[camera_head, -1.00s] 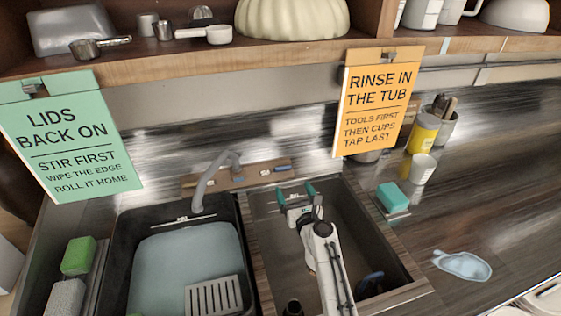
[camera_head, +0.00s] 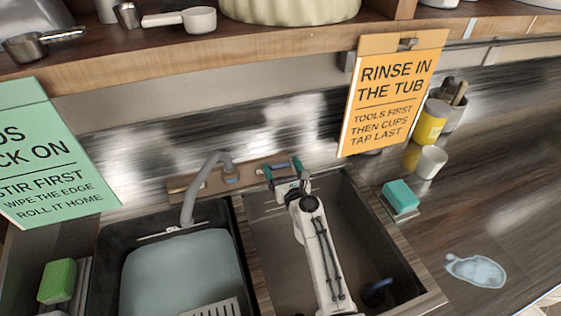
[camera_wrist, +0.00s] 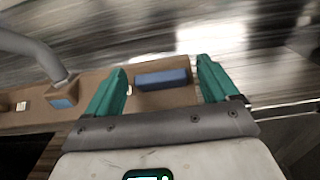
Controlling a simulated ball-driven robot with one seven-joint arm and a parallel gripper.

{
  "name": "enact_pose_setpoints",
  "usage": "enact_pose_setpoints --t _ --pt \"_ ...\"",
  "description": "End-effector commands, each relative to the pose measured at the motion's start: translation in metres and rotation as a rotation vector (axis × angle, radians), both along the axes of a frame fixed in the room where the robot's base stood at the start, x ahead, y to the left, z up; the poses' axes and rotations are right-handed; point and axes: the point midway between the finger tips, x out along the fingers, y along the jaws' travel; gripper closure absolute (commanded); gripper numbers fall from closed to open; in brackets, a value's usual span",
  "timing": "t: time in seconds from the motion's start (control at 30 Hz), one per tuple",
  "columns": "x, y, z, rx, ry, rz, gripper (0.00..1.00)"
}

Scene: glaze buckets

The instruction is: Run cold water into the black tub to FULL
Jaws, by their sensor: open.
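The black tub (camera_head: 112,243) is the left basin in the head view. Pale blue-grey water (camera_head: 185,275) fills much of it, below the rim. A white strip marks its back wall. A grey curved spout (camera_head: 187,205) hangs over its back edge, and no stream shows. The spout stands on a wooden tap board (camera_head: 205,188). A blue tap piece (camera_wrist: 162,78) sits on the board between my fingers in the wrist view; another blue piece (camera_wrist: 64,97) is by the spout's foot. My gripper (camera_head: 283,172) is open, with teal fingers (camera_wrist: 162,75) either side of the piece.
A grey basin (camera_head: 275,270) lies under my arm. A green sponge (camera_head: 58,281) is left of the tub; a teal sponge (camera_head: 401,195) is on the right counter. An orange sign (camera_head: 390,100) and a green sign (camera_head: 45,150) hang from the shelf (camera_head: 200,48).

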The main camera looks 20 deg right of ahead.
Motion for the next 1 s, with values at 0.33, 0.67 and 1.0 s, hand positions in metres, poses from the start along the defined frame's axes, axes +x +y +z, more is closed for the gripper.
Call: enact_pose_setpoints --t 0.33,0.67,1.0 --pt "0.0 0.0001 0.0001 0.0 0.0 0.0 0.27" --pt "0.0001 0.0001 0.0002 0.0 0.0 0.0 0.59" --pt "0.0 -0.0007 -0.0003 -0.015 -0.001 0.018 0.69"
